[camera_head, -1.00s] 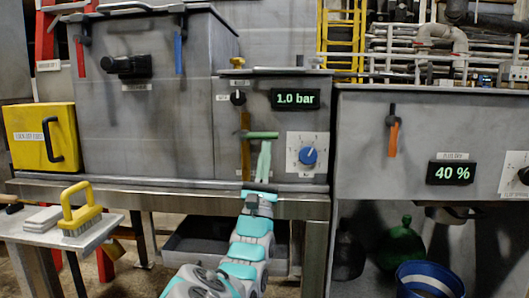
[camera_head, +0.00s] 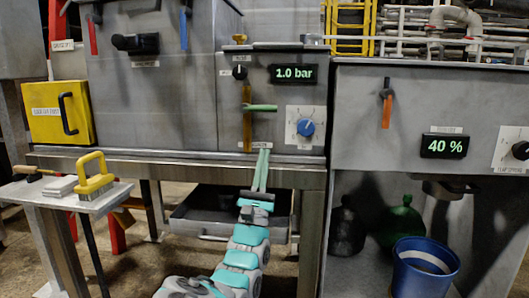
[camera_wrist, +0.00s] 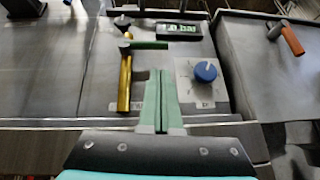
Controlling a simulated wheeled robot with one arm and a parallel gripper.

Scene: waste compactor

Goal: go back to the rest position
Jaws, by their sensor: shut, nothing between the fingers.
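My gripper (camera_head: 262,170) is shut and empty, its pale green fingers side by side in front of the grey compactor's lower edge. It also shows in the wrist view (camera_wrist: 161,100), pointing at the panel. Just above the fingertips is a lever with a green handle (camera_head: 261,108) on a yellow vertical bar (camera_head: 247,118); the fingers are apart from it in the head view. The blue knob (camera_head: 306,128) on its white plate is to the right. The display (camera_head: 293,73) above reads 1.0 bar.
A side table (camera_head: 118,194) at left holds a yellow-handled brush (camera_head: 93,178). A dark tray (camera_head: 200,215) sits under the compactor, behind my arm. A blue bin (camera_head: 425,268) stands at lower right. An orange-handled lever (camera_head: 386,110) is on the right unit.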

